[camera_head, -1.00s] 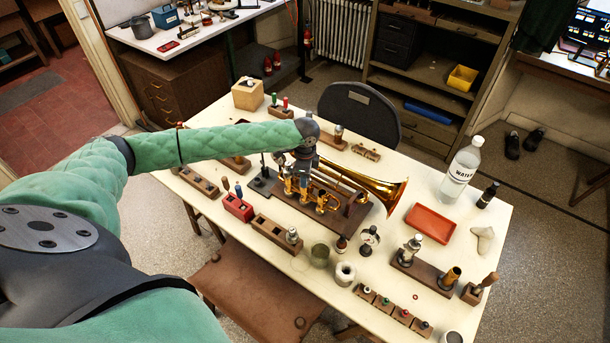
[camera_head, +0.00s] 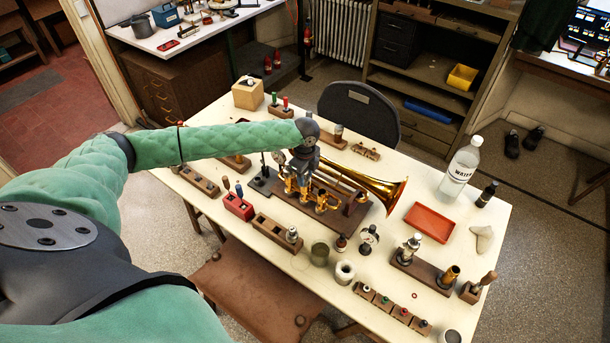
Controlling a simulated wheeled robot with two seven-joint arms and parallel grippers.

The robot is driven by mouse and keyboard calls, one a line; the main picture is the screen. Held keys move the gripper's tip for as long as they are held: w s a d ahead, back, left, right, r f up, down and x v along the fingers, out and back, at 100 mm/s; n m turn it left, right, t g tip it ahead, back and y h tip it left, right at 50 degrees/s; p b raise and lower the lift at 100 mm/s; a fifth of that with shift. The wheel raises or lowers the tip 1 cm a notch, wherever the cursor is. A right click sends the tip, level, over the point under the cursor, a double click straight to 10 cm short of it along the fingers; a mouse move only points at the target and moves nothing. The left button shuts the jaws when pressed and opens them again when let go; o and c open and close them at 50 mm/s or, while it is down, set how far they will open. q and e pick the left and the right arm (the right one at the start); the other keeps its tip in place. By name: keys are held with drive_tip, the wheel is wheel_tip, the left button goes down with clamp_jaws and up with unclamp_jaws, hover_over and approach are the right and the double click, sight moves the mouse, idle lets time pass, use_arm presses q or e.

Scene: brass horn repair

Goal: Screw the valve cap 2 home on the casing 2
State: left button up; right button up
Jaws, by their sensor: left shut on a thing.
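The brass horn (camera_head: 368,184) lies on a dark wooden stand (camera_head: 345,222) in the middle of the table, its bell pointing right. Its valve casings (camera_head: 320,200) stand upright at the left part of the horn. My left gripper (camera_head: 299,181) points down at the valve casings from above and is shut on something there. Valve cap 2 is too small and too covered by the gripper to make out, and I cannot tell whether it touches casing 2. My right gripper is not in view.
An orange tray (camera_head: 430,223), a water bottle (camera_head: 460,170) and a wooden block with metal parts (camera_head: 420,271) stand at the right. A red block (camera_head: 238,206) and a wooden rack (camera_head: 272,230) stand left of the horn.

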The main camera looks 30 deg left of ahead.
use_arm(q)
drive_tip(key=shift+a, duration=0.1)
drive_tip(key=m, duration=0.5)
idle(0.4)
drive_tip(key=shift+m, duration=0.5)
drive_tip(key=o, duration=1.1)
drive_tip(key=shift+o, duration=0.2)
